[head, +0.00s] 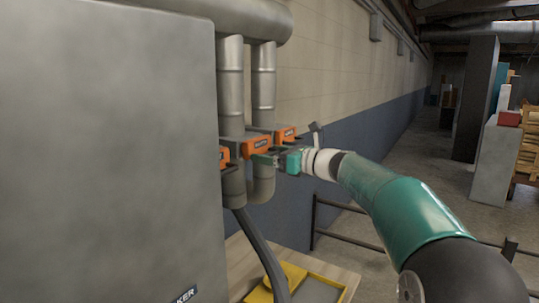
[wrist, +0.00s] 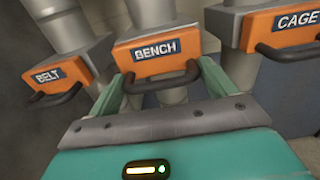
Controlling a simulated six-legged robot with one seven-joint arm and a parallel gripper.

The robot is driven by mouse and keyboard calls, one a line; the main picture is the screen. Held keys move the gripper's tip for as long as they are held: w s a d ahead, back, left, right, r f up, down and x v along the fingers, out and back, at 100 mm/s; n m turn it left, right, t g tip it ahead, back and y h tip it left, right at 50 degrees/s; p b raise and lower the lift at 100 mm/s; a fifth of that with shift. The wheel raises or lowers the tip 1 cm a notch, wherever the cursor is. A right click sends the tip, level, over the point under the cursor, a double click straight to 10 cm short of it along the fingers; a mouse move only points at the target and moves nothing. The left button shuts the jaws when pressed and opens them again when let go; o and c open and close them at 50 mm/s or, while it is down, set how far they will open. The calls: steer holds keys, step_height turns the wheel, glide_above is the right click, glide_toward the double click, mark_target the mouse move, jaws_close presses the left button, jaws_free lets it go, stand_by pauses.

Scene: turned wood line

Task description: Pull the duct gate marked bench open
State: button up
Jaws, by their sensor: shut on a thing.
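The duct gate marked BENCH (wrist: 160,52) has an orange front with a dark bar handle (wrist: 162,80), in the middle of the wrist view. In the head view the middle orange gate front (head: 257,146) sits on its duct, its label too small to read. My teal gripper (wrist: 162,84) has one finger at each end of the handle and is shut on it. In the head view my gripper (head: 268,159) meets the front of the middle gate. How far the gate's slide stands out I cannot tell.
The gate marked BELT (wrist: 60,70) is close on the left, the one marked CAGE (wrist: 285,27) on the right, each with a bar handle. A big grey cabinet (head: 105,150) fills the left of the head view. A dark railing (head: 345,238) runs below my arm.

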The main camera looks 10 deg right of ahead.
steer(key=v, duration=0.8)
steer(key=shift+d, duration=0.1)
